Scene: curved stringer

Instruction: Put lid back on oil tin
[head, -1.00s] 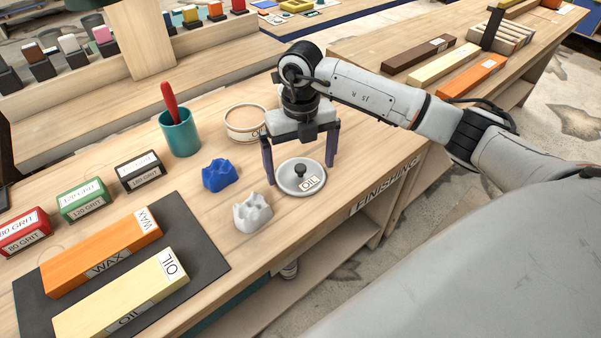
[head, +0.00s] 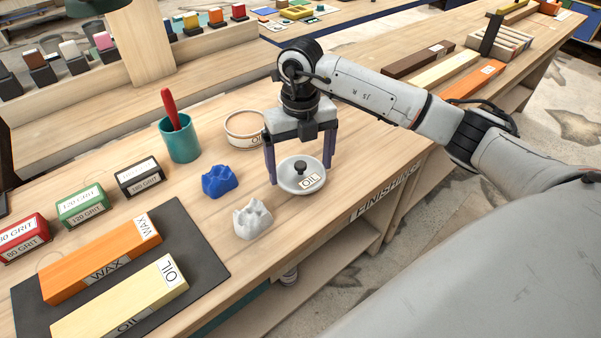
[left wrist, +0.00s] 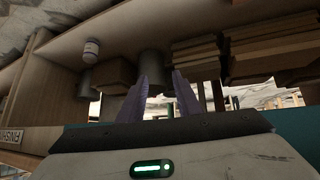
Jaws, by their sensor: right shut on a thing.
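The grey round lid (head: 290,184) with a black knob and an OIL label is at the right part of the bench, near its front edge. My right gripper (head: 301,176) points down over it, its two fingers shut on opposite sides of the lid's rim. I cannot tell whether the lid is clear of the bench.
A blue block (head: 219,181) and a white block (head: 252,219) lie left of the lid. A teal cup (head: 181,142) with a red-handled tool stands left of the tin. Grit boxes and a dark mat (head: 205,266) fill the left.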

